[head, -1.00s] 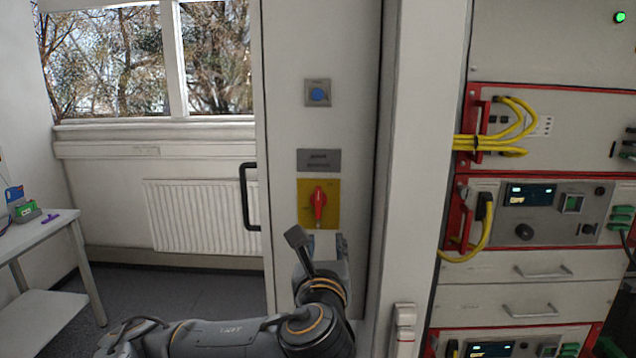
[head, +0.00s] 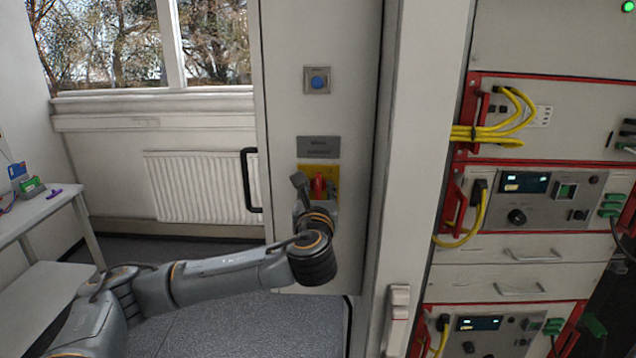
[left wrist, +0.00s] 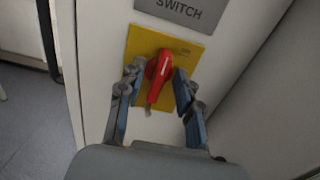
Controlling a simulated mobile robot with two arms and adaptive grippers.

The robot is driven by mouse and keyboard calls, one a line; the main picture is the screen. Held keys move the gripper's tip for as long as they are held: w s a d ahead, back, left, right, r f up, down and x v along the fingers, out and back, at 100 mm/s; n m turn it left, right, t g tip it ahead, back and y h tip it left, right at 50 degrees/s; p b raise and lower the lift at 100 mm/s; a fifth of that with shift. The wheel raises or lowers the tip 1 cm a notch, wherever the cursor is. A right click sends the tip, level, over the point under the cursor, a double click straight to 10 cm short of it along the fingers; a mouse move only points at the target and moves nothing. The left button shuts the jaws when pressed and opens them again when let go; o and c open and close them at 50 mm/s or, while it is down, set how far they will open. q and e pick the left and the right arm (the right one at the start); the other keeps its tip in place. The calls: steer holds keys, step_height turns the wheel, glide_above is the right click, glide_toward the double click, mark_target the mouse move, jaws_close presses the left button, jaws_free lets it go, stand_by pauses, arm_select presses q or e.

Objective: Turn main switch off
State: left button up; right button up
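The main switch is a red rotary handle (head: 319,184) on a yellow plate (head: 332,173) on the grey cabinet panel. In the head view my left gripper (head: 318,190) is in front of it and hides the plate's lower part. In the left wrist view the red handle (left wrist: 158,76) points down and slightly left, on its yellow plate (left wrist: 190,55). The open fingers of my left gripper (left wrist: 158,86) stand on either side of the handle, with gaps visible. My right gripper is not in view.
A grey label (head: 318,147) and a blue button (head: 318,80) are above the switch. A black door handle (head: 251,180) is at the panel's left edge. To the right, beyond a white post (head: 412,150), stands a rack (head: 510,248) with yellow cables. A table (head: 40,210) is at far left.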

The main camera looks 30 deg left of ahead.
arm_select(q)
steer(key=shift+w+a, duration=0.1)
steer(key=shift+w, duration=0.1)
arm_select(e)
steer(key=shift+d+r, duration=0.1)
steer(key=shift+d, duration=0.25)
arm_select(q)
jaws_close()
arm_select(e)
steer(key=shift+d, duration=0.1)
